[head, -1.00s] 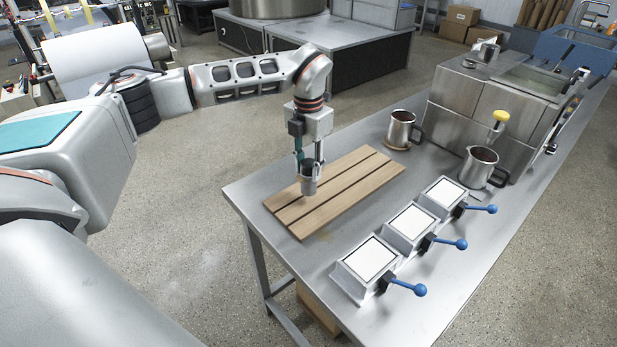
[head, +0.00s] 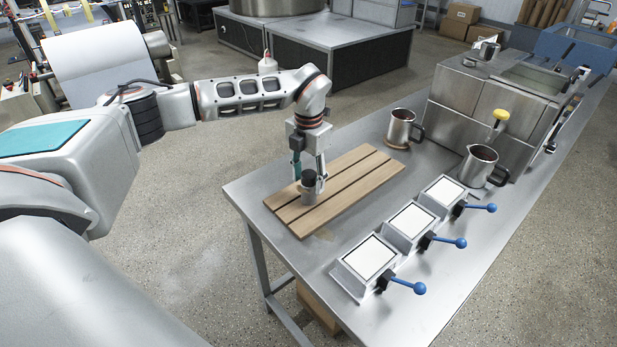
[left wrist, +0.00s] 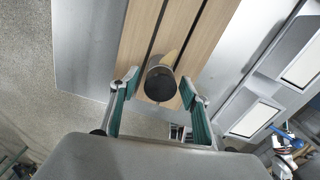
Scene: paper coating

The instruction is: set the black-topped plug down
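The black-topped plug (head: 309,192) is a short grey cylinder with a dark top. It stands upright on the slatted wooden board (head: 358,190), near the board's left part. In the left wrist view the plug (left wrist: 160,84) shows its round black top, with the board (left wrist: 148,22) under it. My left gripper (head: 310,178) points down over the plug. Its fingers are spread on either side of the plug, and the left wrist view (left wrist: 161,84) shows a small gap at each side. My right gripper is in neither view.
Three slanted stands with white pads and blue-knobbed levers (head: 368,258) line the table's front right. Two steel jugs (head: 401,128) (head: 480,166) stand behind, before a steel machine (head: 480,105). Bare table top lies between board and stands.

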